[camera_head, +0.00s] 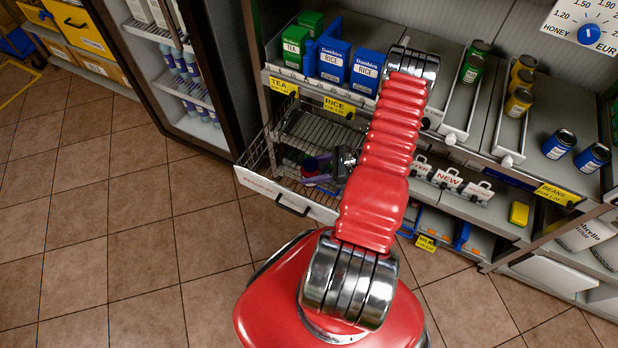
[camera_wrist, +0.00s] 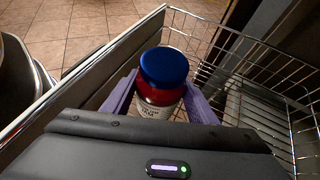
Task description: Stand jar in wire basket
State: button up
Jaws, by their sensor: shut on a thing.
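The jar (camera_wrist: 162,70) has a blue lid, red contents and a white label. My gripper (camera_wrist: 160,92) is shut on it, with one purple finger at each side of its body. In the wrist view the jar stands about upright inside the wire basket (camera_wrist: 262,62), close to the basket's solid front panel. Its base is hidden, so I cannot tell whether it touches the basket floor. In the head view the jar (camera_head: 310,164) shows small at my gripper, within the pulled-out wire basket (camera_head: 288,193), behind its pale front.
Green tea boxes (camera_head: 295,45) and blue rice boxes (camera_head: 366,70) stand on the shelf above the basket. Cans (camera_head: 559,144) stand further right. A glass-doored cooler (camera_head: 180,70) stands to the left. The tiled floor (camera_head: 110,215) before the basket is clear.

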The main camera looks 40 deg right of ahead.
jog(key=shift+f, duration=2.05)
jog(key=o, duration=1.5)
jog(key=shift+f, duration=0.1)
jog(key=v, duration=0.7)
jog(key=shift+s+d, duration=0.1)
jog(key=shift+s, duration=0.1)
jog(key=shift+w+r, duration=0.15)
jog(key=shift+r, duration=0.1)
